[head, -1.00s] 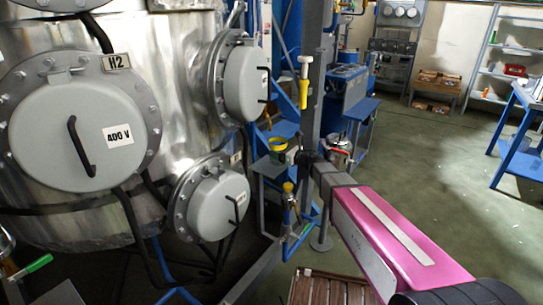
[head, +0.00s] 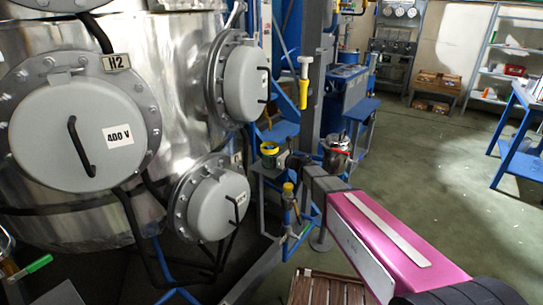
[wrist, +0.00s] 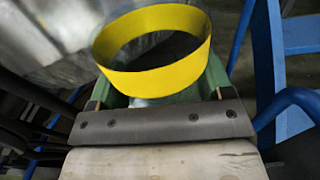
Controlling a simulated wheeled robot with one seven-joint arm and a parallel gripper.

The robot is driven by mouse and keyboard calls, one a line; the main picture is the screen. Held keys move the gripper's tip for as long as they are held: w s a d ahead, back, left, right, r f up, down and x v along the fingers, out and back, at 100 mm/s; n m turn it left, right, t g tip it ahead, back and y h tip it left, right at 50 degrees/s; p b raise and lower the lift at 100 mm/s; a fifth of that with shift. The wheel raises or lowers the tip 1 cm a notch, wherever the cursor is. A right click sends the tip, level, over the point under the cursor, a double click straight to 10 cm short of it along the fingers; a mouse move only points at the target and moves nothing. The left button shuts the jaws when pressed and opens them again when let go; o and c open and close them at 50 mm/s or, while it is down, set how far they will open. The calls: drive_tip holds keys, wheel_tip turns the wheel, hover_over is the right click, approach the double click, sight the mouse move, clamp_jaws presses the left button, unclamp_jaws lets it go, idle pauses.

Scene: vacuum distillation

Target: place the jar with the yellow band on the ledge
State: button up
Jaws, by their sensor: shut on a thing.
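The jar with the yellow band (head: 269,150) is at the end of my arm in the head view, upright or nearly so. In the wrist view its wide yellow band (wrist: 155,68) rings the open, dark mouth, and the lower body is mostly hidden. My gripper (head: 283,159) is shut on the jar; the greenish fingers flank it in the wrist view (wrist: 162,98). The small blue-grey ledge (head: 266,173) is just below the jar in the head view. I cannot tell whether the jar's base touches it.
A metal pot with a red band (head: 337,155) stands just right of my gripper. A grey post with a yellow-handled fitting (head: 303,90) rises behind. The large steel vessel with grey hatches (head: 215,205) is close on the left. Valves and pipes (head: 289,200) sit below the ledge.

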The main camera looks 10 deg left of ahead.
drive_tip(key=shift+f, duration=0.1)
drive_tip(key=o, duration=1.2)
drive_tip(key=shift+s+d, duration=0.15)
drive_tip(key=shift+d, duration=0.2)
drive_tip(key=v, duration=1.1)
drive_tip(key=shift+d, duration=0.2)
